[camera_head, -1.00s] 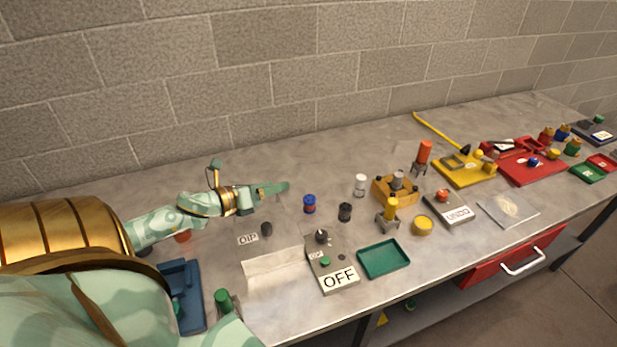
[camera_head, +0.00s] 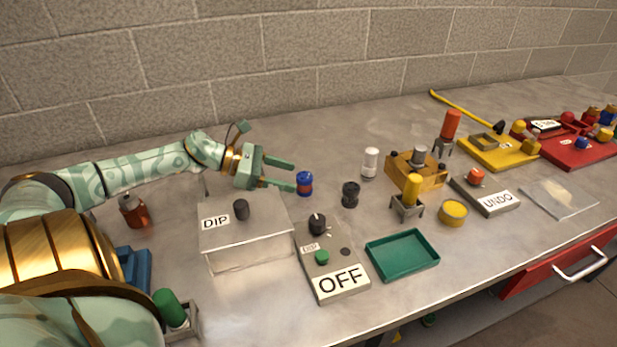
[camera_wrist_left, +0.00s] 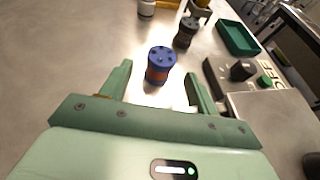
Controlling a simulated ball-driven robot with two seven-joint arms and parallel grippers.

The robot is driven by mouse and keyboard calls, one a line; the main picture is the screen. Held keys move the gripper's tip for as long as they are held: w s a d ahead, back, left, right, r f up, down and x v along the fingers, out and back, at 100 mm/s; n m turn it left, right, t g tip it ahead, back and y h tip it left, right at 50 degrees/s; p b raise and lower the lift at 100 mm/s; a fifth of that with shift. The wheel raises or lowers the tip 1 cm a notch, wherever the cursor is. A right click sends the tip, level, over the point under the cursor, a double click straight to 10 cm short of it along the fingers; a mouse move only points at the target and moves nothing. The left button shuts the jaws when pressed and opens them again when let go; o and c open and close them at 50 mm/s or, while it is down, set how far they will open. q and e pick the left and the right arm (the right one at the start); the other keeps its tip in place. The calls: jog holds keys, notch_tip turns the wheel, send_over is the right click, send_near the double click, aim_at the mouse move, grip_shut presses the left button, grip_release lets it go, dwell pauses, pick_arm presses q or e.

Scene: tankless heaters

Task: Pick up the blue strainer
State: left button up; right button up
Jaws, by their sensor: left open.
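The blue strainer (camera_head: 304,183) is a small blue cylinder with a reddish band, standing upright on the grey bench. My left gripper (camera_head: 287,175) is open, with its fingers pointing at the strainer from the left. In the left wrist view the strainer (camera_wrist_left: 160,64) stands just beyond the gap between the open fingers (camera_wrist_left: 160,85), and its dark-holed top shows. I see no contact between fingers and strainer. My right gripper is not in view.
A black cylinder (camera_head: 350,194) and a white-topped one (camera_head: 370,162) stand right of the strainer. The DIP box (camera_head: 245,235), OFF panel (camera_head: 335,272) and green tray (camera_head: 402,255) lie nearer the front. Bare bench lies behind the strainer.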

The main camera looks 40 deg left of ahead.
aim_at(310, 182)
pick_arm(q)
jog(key=shift+b+x, duration=0.3)
jog(key=shift+x, duration=0.8)
jog(key=shift+w+d+f, duration=0.1)
jog(key=shift+w, duration=0.1)
jog(key=b+x, duration=0.3)
jog(key=x, duration=0.1)
jog(key=shift+w+d, duration=0.25)
jog(key=shift+d, duration=0.1)
jog(key=shift+s, duration=0.1)
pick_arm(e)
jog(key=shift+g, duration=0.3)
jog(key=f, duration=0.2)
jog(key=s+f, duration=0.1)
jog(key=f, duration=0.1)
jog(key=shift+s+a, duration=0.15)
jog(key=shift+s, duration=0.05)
pick_arm(q)
jog(key=c, duration=1.1)
